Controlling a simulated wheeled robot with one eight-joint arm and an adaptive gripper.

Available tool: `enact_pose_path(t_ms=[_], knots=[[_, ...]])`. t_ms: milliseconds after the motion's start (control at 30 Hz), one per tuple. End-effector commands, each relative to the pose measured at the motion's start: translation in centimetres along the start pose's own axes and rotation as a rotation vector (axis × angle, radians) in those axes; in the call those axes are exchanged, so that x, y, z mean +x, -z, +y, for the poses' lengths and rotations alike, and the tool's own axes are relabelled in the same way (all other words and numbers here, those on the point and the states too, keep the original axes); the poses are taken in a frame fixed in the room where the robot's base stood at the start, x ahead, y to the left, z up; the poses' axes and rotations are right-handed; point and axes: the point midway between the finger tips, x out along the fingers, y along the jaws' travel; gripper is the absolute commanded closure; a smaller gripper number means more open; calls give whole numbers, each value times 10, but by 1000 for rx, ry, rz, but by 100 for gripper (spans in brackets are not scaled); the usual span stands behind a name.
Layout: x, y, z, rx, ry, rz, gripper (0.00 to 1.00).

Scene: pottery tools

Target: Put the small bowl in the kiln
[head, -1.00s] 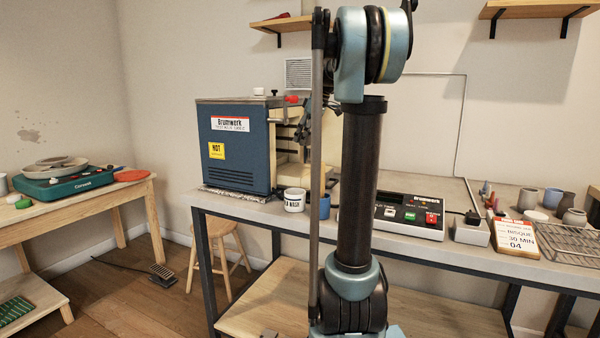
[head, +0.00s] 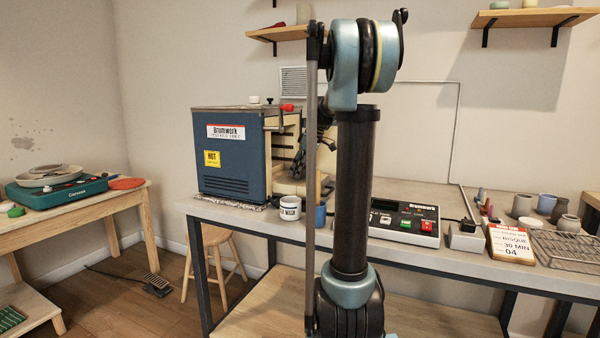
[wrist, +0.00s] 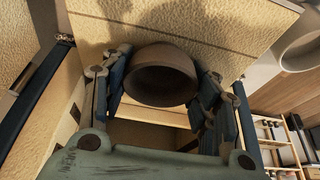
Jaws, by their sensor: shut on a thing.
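The small bowl (wrist: 160,78) is brown and round. In the wrist view it sits between the two fingers of my gripper (wrist: 162,90), which is shut on it. Pale kiln brick surrounds it there. The kiln (head: 228,170) is a dark blue box at the left of the bench in the head view, with its open side facing right and pale brick inside. My gripper is at that open side in the head view, mostly hidden behind my arm, and the bowl cannot be made out there. Whether the bowl touches the kiln floor cannot be told.
A white mug (head: 289,208) and a blue cup (head: 320,214) stand in front of the kiln opening. A control box (head: 405,222) with red and green buttons sits right of my arm. Several pots, a clipboard (head: 511,245) and a wire rack (head: 560,247) fill the bench's right end.

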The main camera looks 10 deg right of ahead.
Motion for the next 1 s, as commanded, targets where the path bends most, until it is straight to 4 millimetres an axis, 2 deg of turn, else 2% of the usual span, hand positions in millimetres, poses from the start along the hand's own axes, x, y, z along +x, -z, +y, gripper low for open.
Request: enact_pose_path(t_ms=[200,233,300,333,767,867,1000], knots=[[1,-1,0,0,0,0,70],[2,-1,0,0,0,0,43],[1,-1,0,0,0,0,27],[1,-1,0,1,0,0,25],[-3,-1,1,3,-1,0,25],[-14,-1,1,3,-1,0,25],[-38,-1,1,4,-2,0,25]])
